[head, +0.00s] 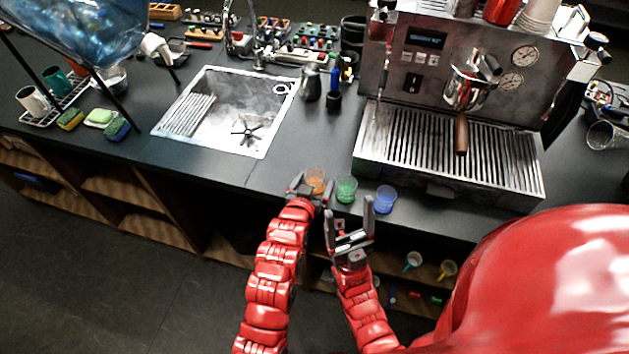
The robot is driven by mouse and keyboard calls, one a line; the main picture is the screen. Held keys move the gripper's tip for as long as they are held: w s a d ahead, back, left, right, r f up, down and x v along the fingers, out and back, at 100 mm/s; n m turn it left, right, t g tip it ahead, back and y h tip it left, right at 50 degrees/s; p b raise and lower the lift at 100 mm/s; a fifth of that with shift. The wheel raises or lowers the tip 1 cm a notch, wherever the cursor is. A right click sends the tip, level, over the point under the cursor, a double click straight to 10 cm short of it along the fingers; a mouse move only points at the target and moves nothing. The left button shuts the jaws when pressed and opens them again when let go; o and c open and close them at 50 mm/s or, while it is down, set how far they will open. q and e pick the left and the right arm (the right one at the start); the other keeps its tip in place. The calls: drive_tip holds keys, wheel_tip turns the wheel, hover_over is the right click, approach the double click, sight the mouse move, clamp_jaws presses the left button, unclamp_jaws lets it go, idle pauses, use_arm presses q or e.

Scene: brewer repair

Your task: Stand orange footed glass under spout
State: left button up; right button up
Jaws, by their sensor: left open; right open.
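The orange footed glass (316,180) stands on the counter near its front edge, left of a green glass (346,188) and a blue glass (386,198). My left gripper (309,187) is open at the orange glass, with its fingers close around or beside it; I cannot tell if they touch. My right gripper (348,220) is open and empty, in front of the green and blue glasses. The espresso machine (412,75) stands at the right, with the portafilter and spout (466,90) above its slatted drip tray (400,147).
A sink (255,115) lies left of the machine. A steel pitcher (310,82) and a dark bottle stand between them. Sponges (100,117) and a cup rack (62,98) are at the left. Shelves (135,190) are under the counter. The counter between sink and drip tray is mostly clear.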

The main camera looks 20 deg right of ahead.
use_arm(q)
drive_tip(key=shift+s+a+r, duration=0.1)
drive_tip(key=shift+s, duration=0.1)
drive_tip(key=b+v, duration=0.2)
drive_tip(key=v, duration=0.9)
drive_tip(key=shift+s+a, duration=0.15)
drive_tip(key=shift+a, duration=0.05)
drive_tip(key=shift+r, duration=0.1)
